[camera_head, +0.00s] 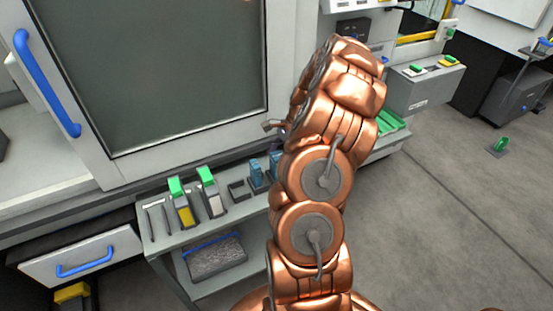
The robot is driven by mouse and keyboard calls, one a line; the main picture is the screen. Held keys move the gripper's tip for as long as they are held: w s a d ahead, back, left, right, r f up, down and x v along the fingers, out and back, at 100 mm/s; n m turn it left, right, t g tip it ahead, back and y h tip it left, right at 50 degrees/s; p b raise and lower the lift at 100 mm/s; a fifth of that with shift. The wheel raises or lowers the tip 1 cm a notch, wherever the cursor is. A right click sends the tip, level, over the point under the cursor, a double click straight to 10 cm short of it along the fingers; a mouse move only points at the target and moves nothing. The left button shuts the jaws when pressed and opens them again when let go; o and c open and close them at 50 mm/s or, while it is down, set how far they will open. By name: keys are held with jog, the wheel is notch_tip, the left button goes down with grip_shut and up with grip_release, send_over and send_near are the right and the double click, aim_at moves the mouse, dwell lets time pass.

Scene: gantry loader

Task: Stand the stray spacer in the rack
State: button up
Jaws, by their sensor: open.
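I cannot tell for sure which thing is the stray spacer or which is the rack. On the grey bench shelf stand a green-topped piece with a yellow face (182,204) and a green-topped piece with a pale face (211,194). To their right are a dark square holder (238,190), which looks empty, and a blue piece (257,175), partly behind my arm. Green bars (390,122) lie on a surface right of my arm. My copper arm rises through the middle, and my gripper is hidden behind it.
A large cabinet door with a dark window (170,70) and blue handle (47,85) stands behind the bench. A drawer (85,258) is at lower left. A grey block (215,259) lies on the lower shelf. A small green item (501,145) is on open floor at right.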

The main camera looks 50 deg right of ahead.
jog(key=v, duration=1.1)
jog(key=shift+r, duration=0.2)
jog(key=shift+r, duration=0.1)
notch_tip(320, 180, up, 7)
jog(key=p, duration=0.2)
dwell(0.4)
dwell(0.4)
